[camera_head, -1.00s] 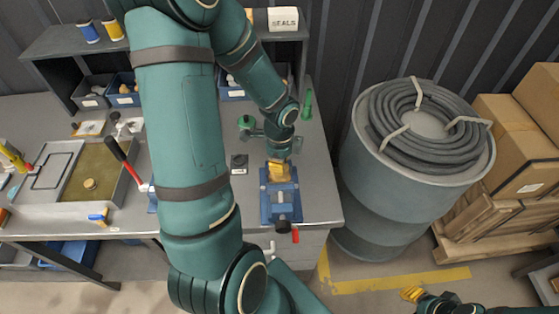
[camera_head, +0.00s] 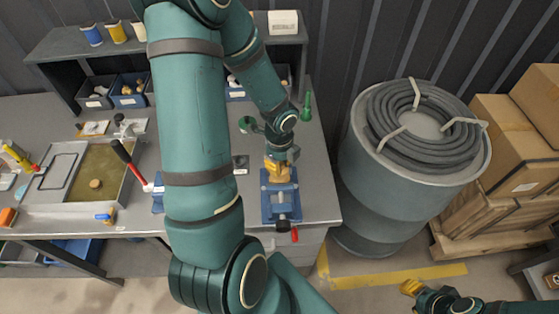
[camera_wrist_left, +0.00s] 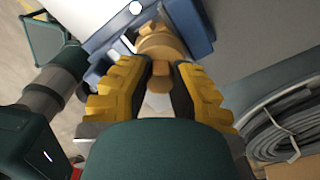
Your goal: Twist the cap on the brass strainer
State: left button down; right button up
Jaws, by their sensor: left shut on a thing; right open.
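The brass strainer (camera_wrist_left: 163,45) is clamped in a blue vise (camera_wrist_left: 200,30) at the top of the left wrist view. In the head view the vise (camera_head: 281,205) stands at the bench's right front, and the strainer is mostly hidden by my left gripper (camera_head: 277,174). My left gripper (camera_wrist_left: 166,76) has its yellow and black fingers on both sides of the brass cap (camera_wrist_left: 158,78) and is shut on it. My right gripper (camera_head: 407,287) is open and empty at the lower right, over the floor and away from the bench.
A green bottle (camera_head: 307,107) stands behind the vise. A drum (camera_head: 395,205) with a coiled hose (camera_head: 430,165) and stacked boxes (camera_head: 510,125) fill the right.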

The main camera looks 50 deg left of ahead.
pick_arm(q)
jog(key=shift+r+m+p, duration=0.1)
jog(key=shift+m+p, duration=0.2)
jog(key=shift+m, duration=0.3)
jog(key=c, duration=0.6)
grip_release()
jog(key=shift+r, duration=3.45)
jog(key=shift+s, duration=0.1)
